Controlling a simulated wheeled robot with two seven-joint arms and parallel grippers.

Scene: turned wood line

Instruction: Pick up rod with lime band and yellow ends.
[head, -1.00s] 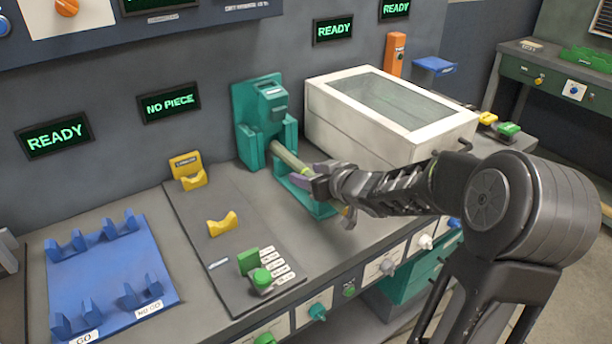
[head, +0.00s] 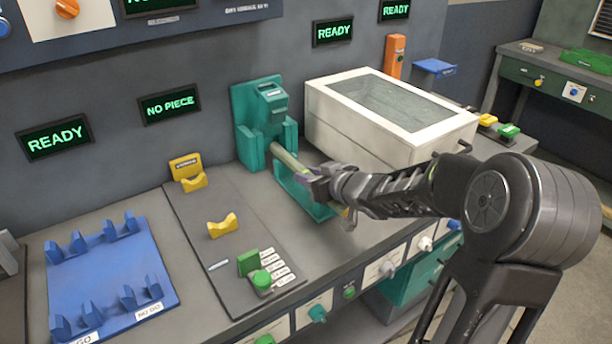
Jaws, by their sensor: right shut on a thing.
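A rod (head: 287,157) with a pale lime-green stretch lies in the teal holder (head: 262,118), its far end near the holder's upright back. My right gripper (head: 318,186) is shut on the rod towards its near end. A small yellowish end (head: 346,213) shows just past the gripper. The gripper and wrist hide much of the near part of the rod, so its bands do not show fully. My left gripper is not in view.
A white box with a glass lid (head: 390,110) stands close behind and right of my right arm. A grey plate with yellow V-rests (head: 222,225) and a green button (head: 262,279) lies left. A blue GO/NO GO rack (head: 110,285) is further left.

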